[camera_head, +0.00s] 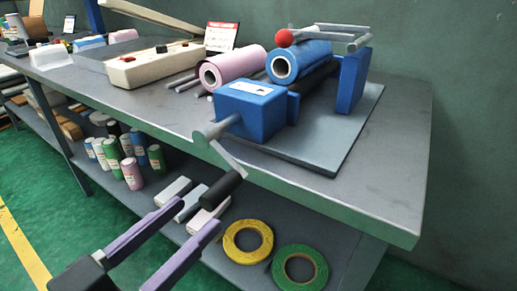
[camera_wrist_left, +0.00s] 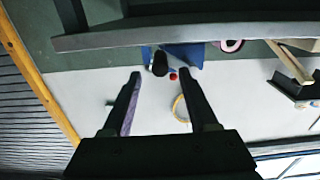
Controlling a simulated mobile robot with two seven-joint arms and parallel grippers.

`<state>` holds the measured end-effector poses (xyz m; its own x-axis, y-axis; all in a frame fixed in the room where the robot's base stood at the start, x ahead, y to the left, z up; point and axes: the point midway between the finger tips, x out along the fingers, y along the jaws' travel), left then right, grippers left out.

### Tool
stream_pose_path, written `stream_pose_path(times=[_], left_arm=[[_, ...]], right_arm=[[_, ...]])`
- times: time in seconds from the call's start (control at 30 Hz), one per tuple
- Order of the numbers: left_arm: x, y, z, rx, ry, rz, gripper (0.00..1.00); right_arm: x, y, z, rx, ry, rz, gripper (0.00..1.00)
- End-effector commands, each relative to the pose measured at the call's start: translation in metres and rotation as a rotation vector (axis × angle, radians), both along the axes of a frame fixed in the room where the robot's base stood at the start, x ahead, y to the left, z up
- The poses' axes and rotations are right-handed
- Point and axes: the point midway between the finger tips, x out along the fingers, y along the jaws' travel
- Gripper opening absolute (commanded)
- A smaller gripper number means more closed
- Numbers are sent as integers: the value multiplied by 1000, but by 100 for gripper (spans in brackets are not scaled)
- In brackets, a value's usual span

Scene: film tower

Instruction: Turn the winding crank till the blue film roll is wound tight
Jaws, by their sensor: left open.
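The winding crank hangs off the front of a blue gear box (camera_head: 252,112). Its grey arm (camera_head: 228,158) slants down to a black handle (camera_head: 221,190). The blue film roll (camera_head: 300,61) lies on the roller behind the box. My left gripper (camera_head: 204,210) is open and empty, its fingertips just short of the handle. In the left wrist view the handle (camera_wrist_left: 160,63) lines up with the gap between my fingertips (camera_wrist_left: 160,76), apparently just beyond them. My right gripper is not in view.
A pink film roll (camera_head: 228,69) lies left of the blue one. A red ball knob (camera_head: 284,38) sits on a grey rod behind. The table edge (camera_head: 300,200) runs close to the crank. Yellow tape (camera_head: 232,251) and green tape (camera_head: 281,270) lie on the shelf below.

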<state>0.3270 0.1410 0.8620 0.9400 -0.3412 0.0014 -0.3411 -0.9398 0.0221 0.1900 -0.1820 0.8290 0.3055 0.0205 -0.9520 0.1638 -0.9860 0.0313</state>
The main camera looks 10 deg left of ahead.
Motion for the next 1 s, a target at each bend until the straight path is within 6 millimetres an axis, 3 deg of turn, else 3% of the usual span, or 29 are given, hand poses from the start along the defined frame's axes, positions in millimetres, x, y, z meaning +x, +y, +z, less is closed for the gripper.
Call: stream_pose_path(times=[0.1, 0.3, 0.67, 1.0], left_arm=[[23, -8, 0, -1, -4, 0, 60], [47, -17, -1, -1, 1, 0, 60], [53, -20, 0, 0, 2, 0, 60], [53, -20, 0, 1, 2, 0, 22]], right_arm=[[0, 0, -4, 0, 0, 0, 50], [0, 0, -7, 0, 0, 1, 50], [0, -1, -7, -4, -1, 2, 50], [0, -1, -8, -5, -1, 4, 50]])
